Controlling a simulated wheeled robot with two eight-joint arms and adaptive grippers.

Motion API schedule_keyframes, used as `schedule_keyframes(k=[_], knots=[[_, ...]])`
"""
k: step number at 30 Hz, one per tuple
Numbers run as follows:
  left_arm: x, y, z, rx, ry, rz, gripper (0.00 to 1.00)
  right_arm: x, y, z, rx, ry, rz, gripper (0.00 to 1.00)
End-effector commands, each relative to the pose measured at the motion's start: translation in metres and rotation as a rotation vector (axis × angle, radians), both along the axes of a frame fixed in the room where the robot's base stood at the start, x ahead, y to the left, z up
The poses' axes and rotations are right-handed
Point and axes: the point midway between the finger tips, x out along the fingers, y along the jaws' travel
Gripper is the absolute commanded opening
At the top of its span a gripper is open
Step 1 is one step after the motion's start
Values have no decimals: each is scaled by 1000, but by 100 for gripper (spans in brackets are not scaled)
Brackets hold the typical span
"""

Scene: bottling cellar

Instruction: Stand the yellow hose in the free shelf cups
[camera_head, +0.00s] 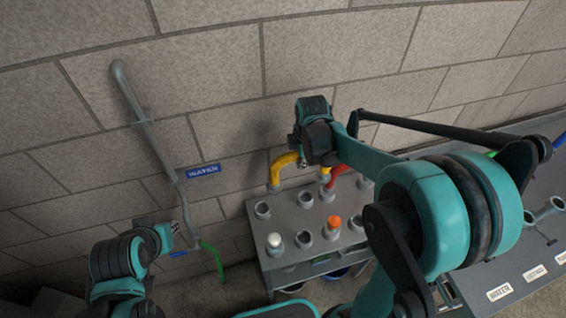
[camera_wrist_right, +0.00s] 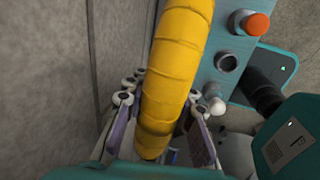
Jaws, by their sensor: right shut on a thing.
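The yellow hose (camera_head: 284,162) is bent in an arch above the back row of cups on the grey shelf (camera_head: 290,270). Its left end points down at a back cup (camera_head: 274,188). Its other end (camera_head: 325,172) shows at a cup further right. I cannot tell how deep either end sits. My right gripper (camera_head: 298,146) is shut on the hose near the top of the arch. In the right wrist view the hose (camera_wrist_right: 177,70) runs between the fingers (camera_wrist_right: 160,115). My left gripper (camera_head: 172,230) is empty at lower left, away from the shelf; its opening is unclear.
A red hose (camera_head: 338,174) stands beside the yellow one. Front cups hold a white plug (camera_head: 274,240) and an orange plug (camera_head: 333,221). Two cups (camera_head: 262,209) (camera_head: 305,198) look empty. A grey wall pipe (camera_head: 160,150) with a green end (camera_head: 212,256) is at left. The stone wall is close behind.

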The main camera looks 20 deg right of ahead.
Motion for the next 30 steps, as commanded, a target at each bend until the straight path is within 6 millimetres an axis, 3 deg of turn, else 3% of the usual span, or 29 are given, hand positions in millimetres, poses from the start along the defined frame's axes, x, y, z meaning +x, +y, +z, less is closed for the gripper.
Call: schedule_keyframes(k=[3,9,17,30], knots=[[-1,0,-8,0,1,0,17,9,27,-27,-1,0,30,0],[-1,0,-10,0,1,0,17,14,49,-45,-1,-1,50,0],[-1,0,-15,0,0,0,17,14,50,-53,-1,-1,50,0],[-1,0,-36,0,1,0,17,14,50,-82,0,-1,50,0]])
